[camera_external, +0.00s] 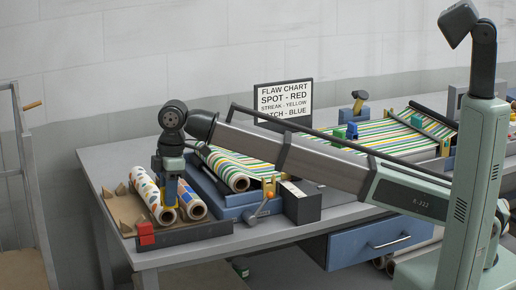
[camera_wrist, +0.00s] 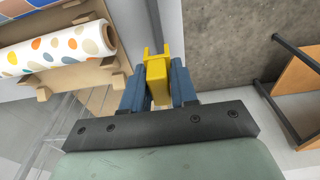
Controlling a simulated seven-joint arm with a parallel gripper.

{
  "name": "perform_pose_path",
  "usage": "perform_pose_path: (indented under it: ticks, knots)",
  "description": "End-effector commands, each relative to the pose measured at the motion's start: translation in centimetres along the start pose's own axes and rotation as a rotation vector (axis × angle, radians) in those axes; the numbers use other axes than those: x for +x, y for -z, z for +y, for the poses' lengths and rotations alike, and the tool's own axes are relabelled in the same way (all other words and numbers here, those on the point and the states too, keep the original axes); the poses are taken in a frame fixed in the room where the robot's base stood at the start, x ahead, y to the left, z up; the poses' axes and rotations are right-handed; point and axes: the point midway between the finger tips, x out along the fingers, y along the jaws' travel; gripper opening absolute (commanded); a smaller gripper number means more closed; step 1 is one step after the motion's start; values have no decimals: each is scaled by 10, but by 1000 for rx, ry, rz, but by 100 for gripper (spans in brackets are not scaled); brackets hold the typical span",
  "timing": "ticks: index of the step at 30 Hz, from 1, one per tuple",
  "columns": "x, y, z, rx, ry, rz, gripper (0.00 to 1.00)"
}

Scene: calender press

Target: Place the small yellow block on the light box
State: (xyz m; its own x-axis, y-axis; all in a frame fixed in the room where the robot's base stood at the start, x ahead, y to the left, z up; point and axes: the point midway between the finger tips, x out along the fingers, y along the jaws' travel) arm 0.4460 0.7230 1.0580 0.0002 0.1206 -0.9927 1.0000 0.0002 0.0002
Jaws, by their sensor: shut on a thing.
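My gripper (camera_wrist: 159,84) has blue fingers and is shut on a yellow block (camera_wrist: 157,78) with two short prongs at its far end. In the external view my gripper (camera_external: 170,190) hangs over the left end of the bench, beside the patterned rolls, and part of the yellow block shows between its fingers. No surface is clearly marked as the light box. A striped sheet on a blue-edged bed (camera_external: 385,138) lies at the right, partly behind my arm, with a green block (camera_external: 416,121) and a blue block (camera_external: 352,130) on it.
A spotted roll (camera_wrist: 65,48) and another roll (camera_external: 192,204) lie in a wooden cradle. A red block (camera_external: 145,232) sits at the front left corner. A press with a striped roll (camera_external: 238,181) and the flaw chart (camera_external: 283,97) stand towards the middle.

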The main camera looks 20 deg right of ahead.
Motion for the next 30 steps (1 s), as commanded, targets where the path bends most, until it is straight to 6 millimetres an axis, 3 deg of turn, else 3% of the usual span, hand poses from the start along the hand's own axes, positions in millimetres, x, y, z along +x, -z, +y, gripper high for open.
perform_pose_path:
  ticks: [7,11,17,30]
  knots:
    - [-10,0,1,1,0,0,0]
    - [-10,-6,12,17,-2,0,0]
    - [-15,-35,60,85,-11,0,0]
    - [-46,-145,187,291,-37,0,0]
